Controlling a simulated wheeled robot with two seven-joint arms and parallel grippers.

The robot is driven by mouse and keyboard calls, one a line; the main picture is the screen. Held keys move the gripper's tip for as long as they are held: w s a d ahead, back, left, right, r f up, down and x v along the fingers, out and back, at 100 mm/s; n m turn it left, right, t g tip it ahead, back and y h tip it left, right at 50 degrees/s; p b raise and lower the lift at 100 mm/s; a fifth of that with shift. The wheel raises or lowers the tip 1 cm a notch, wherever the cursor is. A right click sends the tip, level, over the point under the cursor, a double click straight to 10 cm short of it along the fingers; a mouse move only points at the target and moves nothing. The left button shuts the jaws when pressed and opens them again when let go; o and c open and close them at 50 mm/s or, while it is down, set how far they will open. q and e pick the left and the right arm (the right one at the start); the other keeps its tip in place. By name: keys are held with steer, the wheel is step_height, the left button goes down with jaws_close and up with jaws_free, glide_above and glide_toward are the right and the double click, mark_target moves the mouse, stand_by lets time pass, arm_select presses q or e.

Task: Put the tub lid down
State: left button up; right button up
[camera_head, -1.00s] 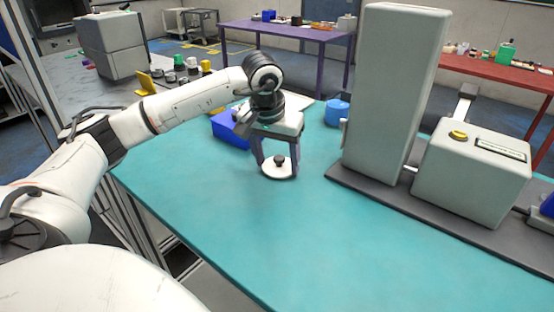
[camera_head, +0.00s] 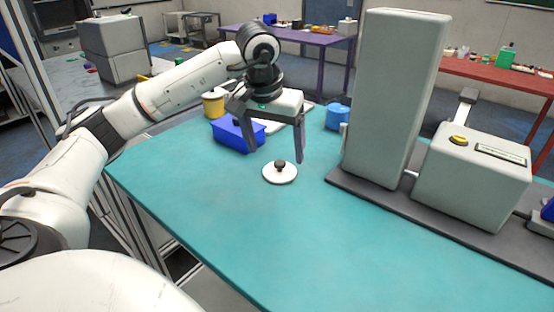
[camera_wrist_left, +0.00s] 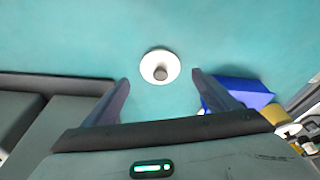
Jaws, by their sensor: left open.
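The tub lid (camera_head: 280,173) is a white disc with a dark knob. It lies flat on the teal table, and in the left wrist view it shows as a white disc (camera_wrist_left: 160,66) ahead of the fingers. My left gripper (camera_head: 276,157) is open and empty, with its fingers spread wide above and behind the lid. In the left wrist view the open fingers (camera_wrist_left: 160,75) stand on either side of the lid, apart from it. My right gripper is not in view.
A blue bin (camera_head: 236,135) stands behind the left finger, with a yellow tub (camera_head: 213,104) beyond it. A blue round container (camera_head: 337,116) is at the back. A tall grey machine (camera_head: 394,95) stands on the right. The table's front middle is clear.

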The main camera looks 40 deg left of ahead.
arm_select(q)
steer(key=v, duration=0.6)
steer(key=shift+f, duration=0.1)
stand_by(0.4)
